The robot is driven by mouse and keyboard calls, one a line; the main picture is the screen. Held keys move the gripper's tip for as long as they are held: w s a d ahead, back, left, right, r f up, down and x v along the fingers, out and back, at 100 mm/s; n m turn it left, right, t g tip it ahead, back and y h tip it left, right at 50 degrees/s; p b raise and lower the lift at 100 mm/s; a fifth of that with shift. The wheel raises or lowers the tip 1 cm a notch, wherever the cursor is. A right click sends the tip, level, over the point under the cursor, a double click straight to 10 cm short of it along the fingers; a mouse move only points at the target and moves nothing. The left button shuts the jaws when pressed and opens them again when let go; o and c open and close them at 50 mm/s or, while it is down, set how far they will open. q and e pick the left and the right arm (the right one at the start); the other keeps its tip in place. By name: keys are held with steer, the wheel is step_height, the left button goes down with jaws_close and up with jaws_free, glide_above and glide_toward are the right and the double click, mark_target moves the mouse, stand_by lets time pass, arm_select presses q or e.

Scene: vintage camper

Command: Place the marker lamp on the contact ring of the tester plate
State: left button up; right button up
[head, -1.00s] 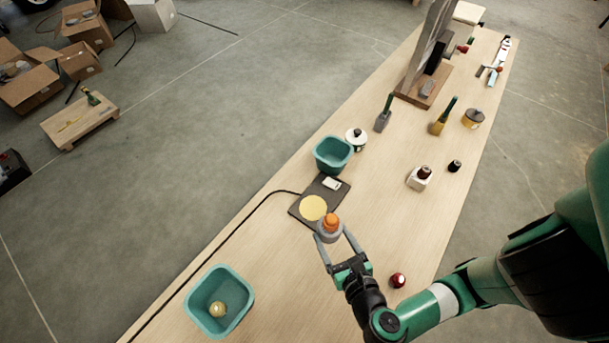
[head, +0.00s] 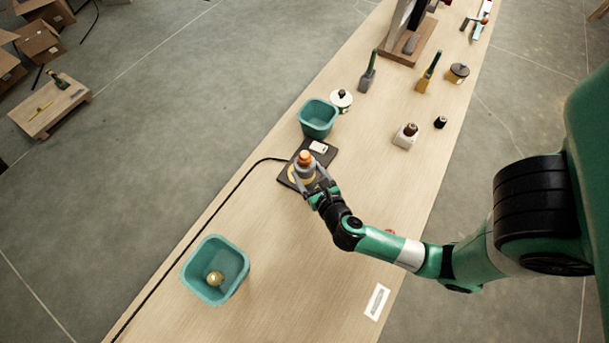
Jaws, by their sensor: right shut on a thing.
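The marker lamp (head: 305,159), with an orange top and a grey base, is held in my right gripper (head: 308,176). The gripper is shut on its grey base. The lamp appears upright and is over the tester plate (head: 326,161), a dark flat plate with a white label at its far end. The pale yellow contact ring (head: 292,178) shows only in part, as the lamp and fingers cover most of it. I cannot tell whether the lamp touches the ring or hovers just above it. My left gripper is not in view.
A teal bin (head: 318,118) stands just behind the plate, beside a white round pot (head: 341,98). A black cable (head: 215,204) runs along the left edge.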

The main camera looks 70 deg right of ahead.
mark_target(309, 177)
steer(key=shift+w+d+f, duration=0.35)
steer(key=shift+d+f, duration=0.05)
steer(key=shift+f, duration=0.2)
steer(key=shift+w+d+f, duration=0.3)
steer(key=shift+d+f, duration=0.05)
steer(key=shift+f, duration=0.25)
steer(key=f+b, duration=0.3)
steer(key=f, duration=0.1)
steer(key=shift+w+d, duration=0.2)
steer(key=shift+d, duration=0.05)
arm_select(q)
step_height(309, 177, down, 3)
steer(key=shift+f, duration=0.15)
arm_select(e)
steer(key=shift+r, duration=0.15)
steer(key=o, duration=1.6)
steer(key=shift+c, duration=0.2)
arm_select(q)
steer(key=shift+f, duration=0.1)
